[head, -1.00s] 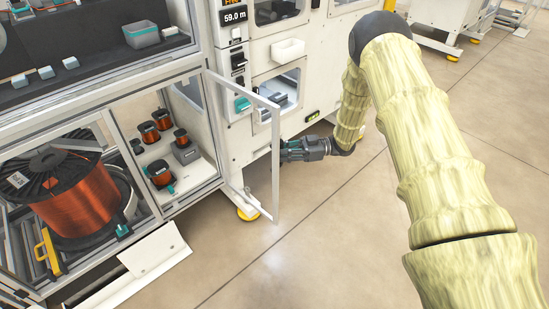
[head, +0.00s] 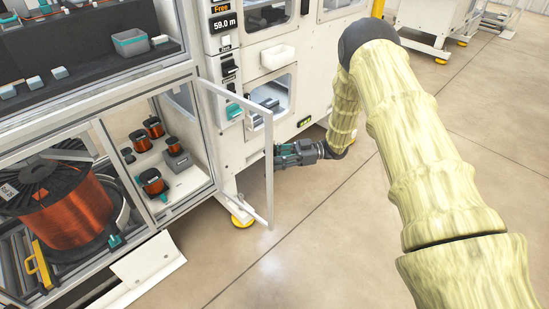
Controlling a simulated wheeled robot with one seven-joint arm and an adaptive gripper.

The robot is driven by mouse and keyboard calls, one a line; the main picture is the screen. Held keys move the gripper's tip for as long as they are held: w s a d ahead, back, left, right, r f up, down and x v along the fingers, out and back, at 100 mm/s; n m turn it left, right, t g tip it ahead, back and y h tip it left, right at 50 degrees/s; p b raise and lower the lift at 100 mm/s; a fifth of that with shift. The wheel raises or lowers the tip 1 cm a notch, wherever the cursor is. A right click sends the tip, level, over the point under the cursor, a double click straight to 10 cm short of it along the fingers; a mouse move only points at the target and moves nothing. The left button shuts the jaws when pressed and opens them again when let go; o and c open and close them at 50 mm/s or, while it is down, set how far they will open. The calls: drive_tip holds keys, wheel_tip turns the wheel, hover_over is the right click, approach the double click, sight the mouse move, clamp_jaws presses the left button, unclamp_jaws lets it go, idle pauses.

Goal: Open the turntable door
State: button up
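A clear door with a pale metal frame (head: 269,180) stands swung out from the cabinet, hinged at the right side of a compartment with several small copper spools (head: 153,182). I cannot tell for certain whether this is the turntable door. My gripper (head: 278,154) is level with the middle of the door's free edge. Its fingertips are partly hidden at the upright frame bar, so I cannot tell whether they touch it or how far they are apart. My arm reaches in from the right.
A large copper wire spool (head: 66,212) stands behind the left cabinet panel, near a yellow handle (head: 40,262). A white machine (head: 230,158) with a white bin (head: 278,55) is behind the door. The floor (head: 300,240) in front is clear.

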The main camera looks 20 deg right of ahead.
drive_tip(key=d, duration=1.2)
drive_tip(key=shift+s, duration=0.25)
